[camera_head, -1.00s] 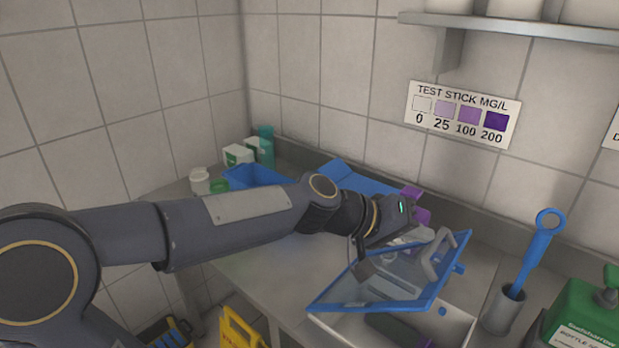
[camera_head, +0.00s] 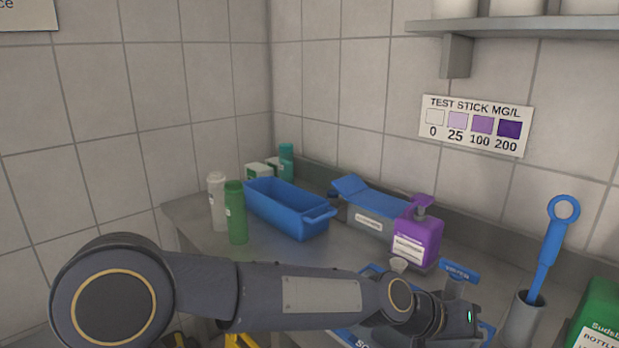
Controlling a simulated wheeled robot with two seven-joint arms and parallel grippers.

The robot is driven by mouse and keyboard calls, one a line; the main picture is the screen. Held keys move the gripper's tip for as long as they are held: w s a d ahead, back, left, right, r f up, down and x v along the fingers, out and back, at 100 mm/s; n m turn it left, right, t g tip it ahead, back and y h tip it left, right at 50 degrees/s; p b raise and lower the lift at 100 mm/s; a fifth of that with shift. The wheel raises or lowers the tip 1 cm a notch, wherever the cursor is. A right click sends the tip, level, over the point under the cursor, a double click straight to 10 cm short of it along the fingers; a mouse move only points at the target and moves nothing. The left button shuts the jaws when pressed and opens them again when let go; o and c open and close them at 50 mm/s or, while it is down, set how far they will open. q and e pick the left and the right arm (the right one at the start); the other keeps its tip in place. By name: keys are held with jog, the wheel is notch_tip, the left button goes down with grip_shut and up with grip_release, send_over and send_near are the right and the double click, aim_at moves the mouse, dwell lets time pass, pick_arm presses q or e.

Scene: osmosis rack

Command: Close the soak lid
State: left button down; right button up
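The blue-framed soak lid (camera_head: 347,335) is mostly hidden behind my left arm at the bottom of the view. Only parts of its blue edge and some cut-off white lettering show. I cannot tell whether it lies fully shut. The soak tub under it is not visible. My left gripper (camera_head: 462,325) is at the bottom right, over the lid area. Its fingers are hidden or cut off, so its opening and any contact with the lid do not show. My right gripper is not in view.
A purple pump bottle (camera_head: 417,240), a blue-lidded box (camera_head: 370,210) and an open blue bin (camera_head: 288,212) stand behind my arm. Green (camera_head: 236,215) and white (camera_head: 217,200) bottles are left. A blue-handled tool (camera_head: 546,250) stands in a grey holder at right.

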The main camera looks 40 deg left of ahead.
pick_arm(q)
jog(key=shift+d+f+b, duration=0.25)
jog(key=shift+f+b, duration=0.2)
jog(key=shift+f, duration=0.4)
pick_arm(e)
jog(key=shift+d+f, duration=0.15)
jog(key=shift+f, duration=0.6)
pick_arm(q)
jog(key=shift+s, duration=0.1)
jog(key=shift+r+p, duration=0.3)
jog(key=shift+p, duration=0.05)
jog(key=s+a+r+p, duration=0.35)
jog(key=s+r, duration=0.35)
jog(key=r, duration=0.3)
jog(key=s+a+f+g+y+p, duration=0.1)
jog(key=s+a+f, duration=0.3)
jog(key=s, duration=0.5)
jog(key=s+a+f+g+y+p, duration=0.2)
jog(key=s+a+f+p, duration=0.1)
jog(key=s+a+f, duration=0.2)
jog(key=s+a, duration=0.2)
jog(key=s, duration=0.2)
jog(key=shift+f+y+p, duration=0.2)
jog(key=shift+y+p, duration=0.2)
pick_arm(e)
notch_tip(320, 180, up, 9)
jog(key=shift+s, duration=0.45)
